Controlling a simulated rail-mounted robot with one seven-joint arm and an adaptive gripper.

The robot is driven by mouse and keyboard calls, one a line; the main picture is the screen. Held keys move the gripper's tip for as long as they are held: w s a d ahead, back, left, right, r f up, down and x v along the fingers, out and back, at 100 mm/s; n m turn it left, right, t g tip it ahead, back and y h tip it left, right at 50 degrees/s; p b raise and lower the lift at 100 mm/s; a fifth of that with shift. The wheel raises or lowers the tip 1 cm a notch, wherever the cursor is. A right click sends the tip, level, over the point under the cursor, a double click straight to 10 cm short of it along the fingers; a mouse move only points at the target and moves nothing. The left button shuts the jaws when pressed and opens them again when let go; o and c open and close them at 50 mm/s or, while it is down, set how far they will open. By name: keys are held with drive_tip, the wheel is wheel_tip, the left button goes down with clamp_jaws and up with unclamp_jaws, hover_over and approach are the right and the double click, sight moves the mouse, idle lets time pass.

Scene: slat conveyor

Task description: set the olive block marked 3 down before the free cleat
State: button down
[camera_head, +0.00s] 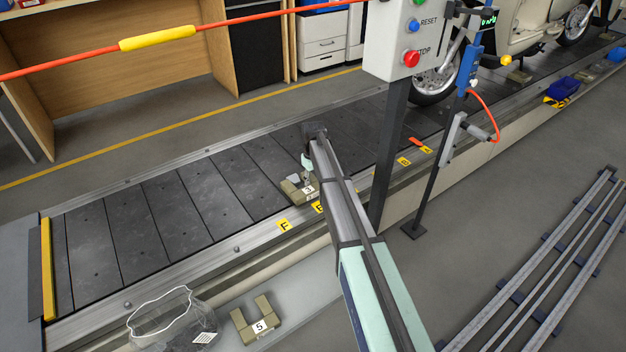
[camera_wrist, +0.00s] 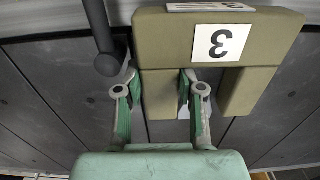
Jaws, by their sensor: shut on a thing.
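The olive block marked 3 (camera_head: 292,190) is at the near edge of the slat conveyor (camera_head: 150,215), close to the yellow F label (camera_head: 284,225). In the wrist view the U-shaped block (camera_wrist: 165,40) shows its white label upside down. My gripper (camera_wrist: 165,88) is shut on one prong of it, a finger on each side. In the head view my gripper (camera_head: 308,166) is partly hidden by my arm. I cannot tell whether the block touches the slats. No free cleat can be made out clearly; my arm hides part of the belt.
A second olive block, marked 5 (camera_head: 240,328), lies on the near ledge beside a clear bag (camera_head: 165,315). A control post (camera_head: 392,150) stands right of my arm. A scooter (camera_head: 520,30) is farther along the conveyor. A dark round-ended rod (camera_wrist: 107,62) is beside the block. Left slats are bare.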

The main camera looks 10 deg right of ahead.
drive_tip(key=c, duration=0.6)
unclamp_jaws()
drive_tip(key=shift+c, duration=0.2)
wheel_tip(320, 180, up, 11)
drive_tip(key=s+f+m+g, duration=0.15)
drive_tip(key=s+f, duration=0.65)
drive_tip(key=s, duration=0.8)
drive_tip(key=s+f+m+g, duration=0.1)
drive_tip(key=s+f+m, duration=0.1)
drive_tip(key=s+f, duration=0.95)
drive_tip(key=s+f+m+g, duration=0.1)
drive_tip(key=s+f, duration=0.4)
drive_tip(key=s, duration=1.5)
drive_tip(key=s+f+g, duration=0.3)
drive_tip(key=s+g, duration=0.1)
drive_tip(key=s, duration=0.8)
drive_tip(key=s+f+g, duration=0.2)
drive_tip(key=s+g, duration=0.1)
drive_tip(key=s, duration=0.9)
drive_tip(key=w+r+t+p, duration=0.3)
drive_tip(key=r+p, duration=1.3)
drive_tip(key=p, duration=0.6)
drive_tip(key=shift+w+r+t+p, duration=0.15)
drive_tip(key=shift+w+t+p, duration=0.25)
drive_tip(key=shift+w, duration=0.3)
